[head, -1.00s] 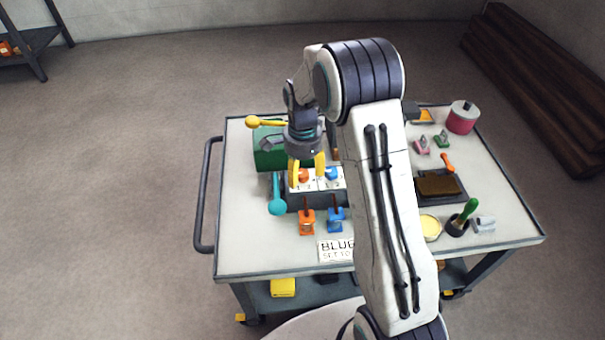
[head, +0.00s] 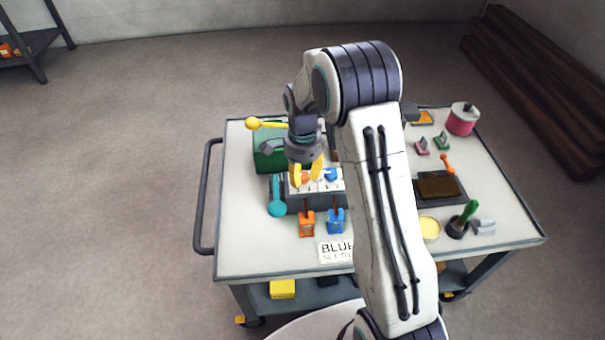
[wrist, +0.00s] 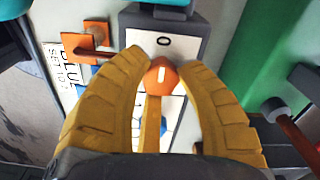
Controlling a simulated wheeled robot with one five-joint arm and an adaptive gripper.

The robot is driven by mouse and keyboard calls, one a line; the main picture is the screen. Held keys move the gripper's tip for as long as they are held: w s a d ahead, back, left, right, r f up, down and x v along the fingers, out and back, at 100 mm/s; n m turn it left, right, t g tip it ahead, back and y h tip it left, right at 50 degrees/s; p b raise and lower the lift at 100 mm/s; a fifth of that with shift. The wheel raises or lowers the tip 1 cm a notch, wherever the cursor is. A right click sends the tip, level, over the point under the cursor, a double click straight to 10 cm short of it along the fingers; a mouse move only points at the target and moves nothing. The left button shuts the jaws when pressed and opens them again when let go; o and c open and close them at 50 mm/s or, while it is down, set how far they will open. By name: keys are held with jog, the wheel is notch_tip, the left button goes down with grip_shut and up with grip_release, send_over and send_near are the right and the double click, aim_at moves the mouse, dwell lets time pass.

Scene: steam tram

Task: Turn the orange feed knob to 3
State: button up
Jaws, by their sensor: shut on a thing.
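The number 3 cannot be made out in either view.
A blue knob (head: 330,174) sits right of the orange one. A teal lever (head: 277,208) stands at the box's left. Orange (head: 307,225) and blue (head: 336,220) levers stand in front, by a sign reading BLUE (head: 334,252). A green box (head: 268,160) stands behind.

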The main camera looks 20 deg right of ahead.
grip_shut()
